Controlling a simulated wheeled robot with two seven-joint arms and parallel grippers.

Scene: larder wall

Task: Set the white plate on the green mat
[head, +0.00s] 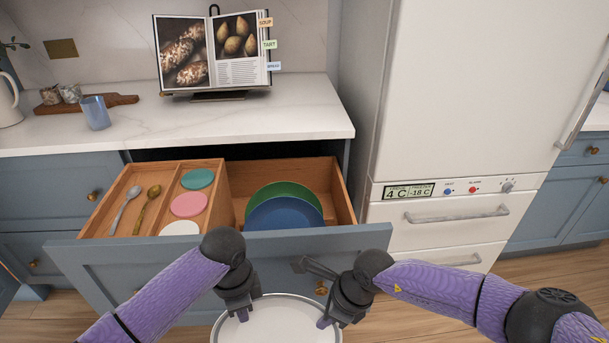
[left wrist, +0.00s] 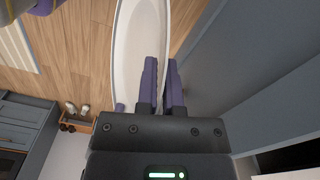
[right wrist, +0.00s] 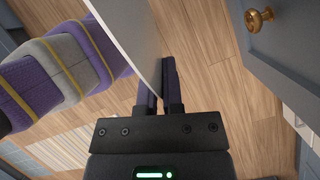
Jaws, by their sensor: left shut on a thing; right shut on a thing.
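The white plate (head: 283,322) is low in front of the open drawer, cut off by the bottom edge of the head view. My left gripper (head: 243,315) is shut on its left rim, and my right gripper (head: 326,321) is shut on its right rim. The plate also shows between the fingers in the left wrist view (left wrist: 139,45) and in the right wrist view (right wrist: 135,30), with wood floor beyond it. I do not see a green mat in any view.
The open drawer (head: 80,260) holds a blue plate (head: 285,214) over a green plate (head: 285,189), plus cutlery and round teal, pink and white discs. The counter (head: 270,115) carries a cookbook (head: 212,52) and a blue cup (head: 95,112); its front right part is clear. A fridge (head: 470,90) stands right.

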